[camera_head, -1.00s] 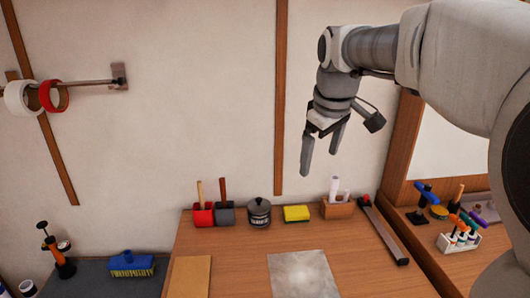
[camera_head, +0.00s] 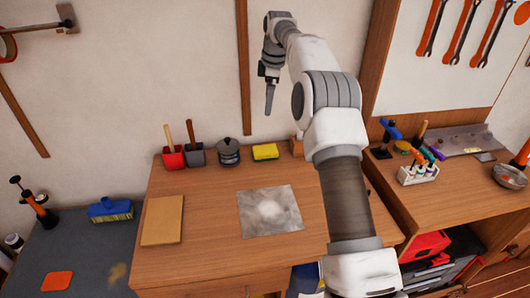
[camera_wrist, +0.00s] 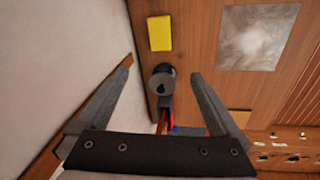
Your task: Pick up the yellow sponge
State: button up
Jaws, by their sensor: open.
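The yellow sponge (camera_head: 265,151) lies on the wooden worktop near its back edge, right of a dark lidded pot (camera_head: 228,151). It also shows in the wrist view (camera_wrist: 160,33), at the top, beyond the fingertips. My gripper (camera_head: 269,98) hangs above the back of the worktop, over the sponge's area and clear of it. In the wrist view the two fingers of my gripper (camera_wrist: 162,75) are spread wide with nothing held between them. The dark pot (camera_wrist: 162,82) appears between them, farther down.
A red holder (camera_head: 173,159) and a grey holder (camera_head: 195,155) with handles stand left of the pot. A grey metal sheet (camera_head: 270,211) and a tan board (camera_head: 162,221) lie in front. The wall rises close behind. My arm hides part of the worktop's right side.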

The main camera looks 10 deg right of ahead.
notch_tip(320, 180, down, 5)
jog(key=w+n, duration=0.1)
jog(key=w, duration=0.1)
jog(key=b, duration=0.2)
send_over(265, 149)
jog(key=f, duration=1.1)
jog(key=shift+s+d+f, duration=0.15)
jog(key=shift+s+f, duration=0.1)
jog(key=shift+f, duration=0.05)
jog(key=shift+w+f, duration=0.15)
jog(key=shift+f, duration=2.5)
jog(key=c, duration=1.2)
jog(key=shift+c, duration=0.2)
jog(key=shift+r, duration=0.1)
notch_tip(265, 149, up, 4)
jog(key=shift+f, duration=0.2)
jog(key=shift+d+r, duration=0.2)
jog(key=shift+r, duration=0.1)
jog(key=s+d+r+b, duration=0.1)
jog(key=s+d+r, duration=0.5)
jog(key=d, duration=0.3)
jog(key=shift+s+r, duration=0.35)
jog(key=shift+s, duration=0.2)
